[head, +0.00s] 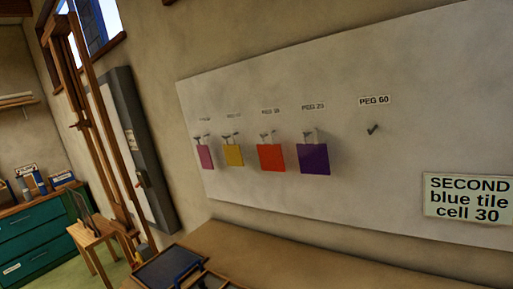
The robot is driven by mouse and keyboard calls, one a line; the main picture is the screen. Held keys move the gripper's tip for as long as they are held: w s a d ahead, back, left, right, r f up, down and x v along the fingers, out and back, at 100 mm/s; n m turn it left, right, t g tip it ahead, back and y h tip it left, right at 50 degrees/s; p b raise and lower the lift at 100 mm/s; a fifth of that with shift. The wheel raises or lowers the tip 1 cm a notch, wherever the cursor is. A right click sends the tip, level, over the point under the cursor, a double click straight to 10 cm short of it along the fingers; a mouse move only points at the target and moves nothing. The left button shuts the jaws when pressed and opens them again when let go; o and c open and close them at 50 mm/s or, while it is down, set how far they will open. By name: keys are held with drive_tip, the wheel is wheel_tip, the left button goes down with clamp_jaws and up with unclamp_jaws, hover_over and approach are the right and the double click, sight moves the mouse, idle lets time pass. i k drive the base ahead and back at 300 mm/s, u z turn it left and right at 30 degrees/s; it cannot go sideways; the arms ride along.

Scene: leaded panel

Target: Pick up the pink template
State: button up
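The pink template (206,157) is a small flat square plate. It hangs from a peg on the pale wall board (340,220), at the left end of a row of hanging templates. It is apart from the yellow template (233,155) to its right. The label above its peg is too small to read. My gripper is not in view, and nothing is seen touching the pink template.
Red (271,158) and purple (313,159) templates hang further right; the peg (373,129) under "PEG 60" is bare. A brown bench (300,263) below carries a dark blue tray-like object (168,266). An easel, stool (92,236) and green cabinet (33,226) stand left.

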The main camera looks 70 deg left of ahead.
sight(203, 150)
drive_tip(key=z, duration=1.4)
drive_tip(key=k, duration=2.1)
drive_tip(key=u, duration=2.3)
drive_tip(key=i, duration=1.55)
drive_tip(key=u, duration=0.05)
